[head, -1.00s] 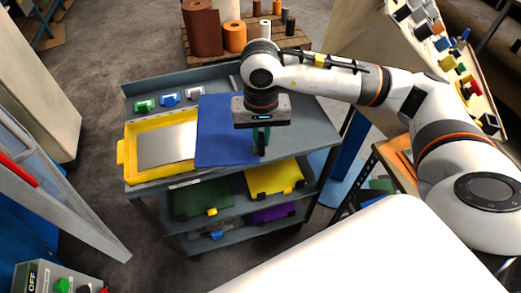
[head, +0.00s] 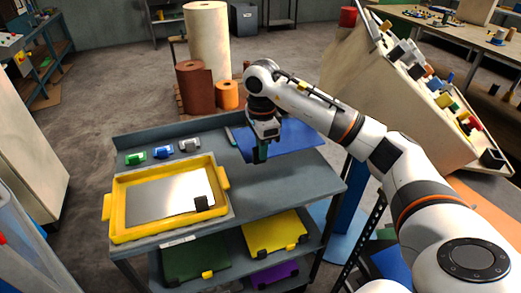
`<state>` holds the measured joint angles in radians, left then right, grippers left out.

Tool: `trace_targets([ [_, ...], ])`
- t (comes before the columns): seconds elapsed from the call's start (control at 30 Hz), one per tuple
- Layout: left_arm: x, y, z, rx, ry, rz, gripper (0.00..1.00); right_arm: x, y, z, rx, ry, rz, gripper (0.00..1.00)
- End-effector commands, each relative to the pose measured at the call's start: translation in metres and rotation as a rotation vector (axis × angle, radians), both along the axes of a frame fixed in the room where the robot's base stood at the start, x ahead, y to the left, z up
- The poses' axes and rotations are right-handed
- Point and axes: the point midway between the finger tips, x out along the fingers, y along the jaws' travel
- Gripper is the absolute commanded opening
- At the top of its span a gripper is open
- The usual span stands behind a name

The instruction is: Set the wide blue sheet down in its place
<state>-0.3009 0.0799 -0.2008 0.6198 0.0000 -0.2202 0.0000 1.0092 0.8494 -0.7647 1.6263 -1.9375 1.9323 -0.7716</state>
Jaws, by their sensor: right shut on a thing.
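The wide blue sheet (head: 302,137) is over the back right of the grey cart top, flat or nearly so. My right gripper (head: 261,154) is at the sheet's left side, pointing down, and is shut on it; the gripped edge is partly hidden by the fingers. I cannot tell whether the sheet touches the cart top or hangs just above it. My left gripper is not in view.
A yellow tray (head: 117,221) holding a silver plate (head: 165,196) with a dark tab stands at the cart's front left. Green, blue and grey clips (head: 189,145) lie behind it. The lower shelf holds green and yellow sheets (head: 273,231). The cart top's front right (head: 290,178) is bare.

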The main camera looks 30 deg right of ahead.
Motion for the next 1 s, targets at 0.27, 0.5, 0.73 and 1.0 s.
trace_targets([
  [0.27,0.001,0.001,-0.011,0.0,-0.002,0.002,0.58,0.0,0.001,-0.014,0.0,-0.001,0.001,0.0],
  [0.5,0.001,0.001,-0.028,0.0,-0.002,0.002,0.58,0.0,0.001,-0.039,-0.001,0.0,0.001,0.0],
  [0.73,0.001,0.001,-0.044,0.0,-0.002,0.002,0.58,0.0,0.0,-0.062,-0.001,0.0,0.001,0.0],
  [1.0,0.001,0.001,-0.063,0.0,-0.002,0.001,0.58,0.0,0.0,-0.088,-0.001,-0.001,0.001,0.0],
])
